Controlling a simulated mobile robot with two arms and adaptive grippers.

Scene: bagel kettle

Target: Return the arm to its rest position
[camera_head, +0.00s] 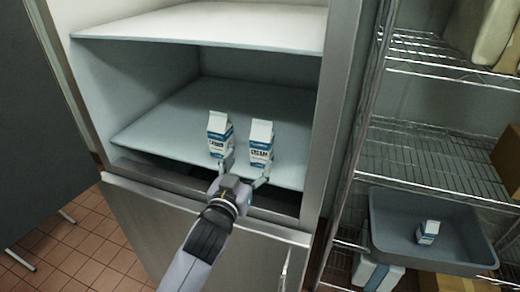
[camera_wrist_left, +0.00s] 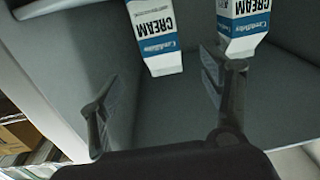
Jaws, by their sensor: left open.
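My left gripper (camera_head: 246,170) is open at the front edge of the fridge's lower shelf (camera_head: 180,120). Its spread fingers also show in the left wrist view (camera_wrist_left: 165,95), with nothing between them. Two blue and white cream cartons stand upright on that shelf just beyond the fingers. The left carton (camera_head: 219,135) is beyond the left finger and the right carton (camera_head: 260,145) is beyond the right finger. In the left wrist view both cartons appear upside down, one (camera_wrist_left: 154,35) near the middle and one (camera_wrist_left: 242,25) at the upper right. My right gripper is not seen.
The upper fridge shelf (camera_head: 210,25) is above the cartons. A steel fridge post (camera_head: 335,100) stands at right. Beyond it, a wire rack (camera_head: 430,155) holds a grey bin (camera_head: 390,235) with another small carton (camera_head: 428,232) inside. The tiled floor (camera_head: 80,250) is open at lower left.

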